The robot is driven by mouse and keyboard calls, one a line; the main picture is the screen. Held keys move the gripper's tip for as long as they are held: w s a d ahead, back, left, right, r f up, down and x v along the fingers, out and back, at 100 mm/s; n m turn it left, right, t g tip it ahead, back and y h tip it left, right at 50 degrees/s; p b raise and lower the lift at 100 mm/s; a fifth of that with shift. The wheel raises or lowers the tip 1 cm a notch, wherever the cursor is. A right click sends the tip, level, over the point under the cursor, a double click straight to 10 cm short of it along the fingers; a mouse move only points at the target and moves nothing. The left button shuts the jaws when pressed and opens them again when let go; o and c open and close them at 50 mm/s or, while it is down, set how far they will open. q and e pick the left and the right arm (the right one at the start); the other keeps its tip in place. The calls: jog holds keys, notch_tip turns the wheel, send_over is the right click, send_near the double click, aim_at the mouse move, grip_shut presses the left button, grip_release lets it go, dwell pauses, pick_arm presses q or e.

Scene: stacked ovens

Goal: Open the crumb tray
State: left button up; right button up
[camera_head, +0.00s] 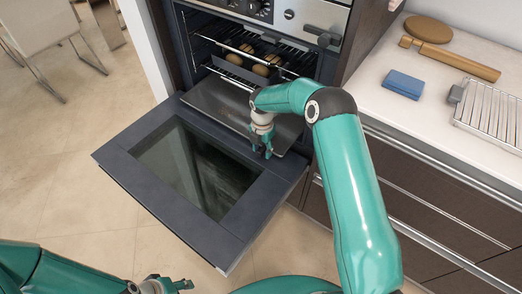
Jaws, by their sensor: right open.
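The crumb tray (215,100) appears to be the flat dark grey sheet low in the oven. It sticks out of the cavity over the inner part of the lowered oven door (140,150). My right gripper (264,152) is open, its fingers pointing down near the sheet's front edge, right of its middle. I cannot tell whether they touch it. My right arm hides part of the sheet's right side. My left gripper (178,286) shows at the bottom edge, away from the oven; its jaws are too cut off to judge.
Wire racks with several round brown items (262,68) are above the sheet. On the counter at right lie a blue block (403,84), a wooden rolling pin (450,58), a round board (428,28) and a wire rack (490,112).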

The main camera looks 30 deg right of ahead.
notch_tip(320, 180, up, 12)
jog(key=shift+f, duration=0.25)
dwell(0.4)
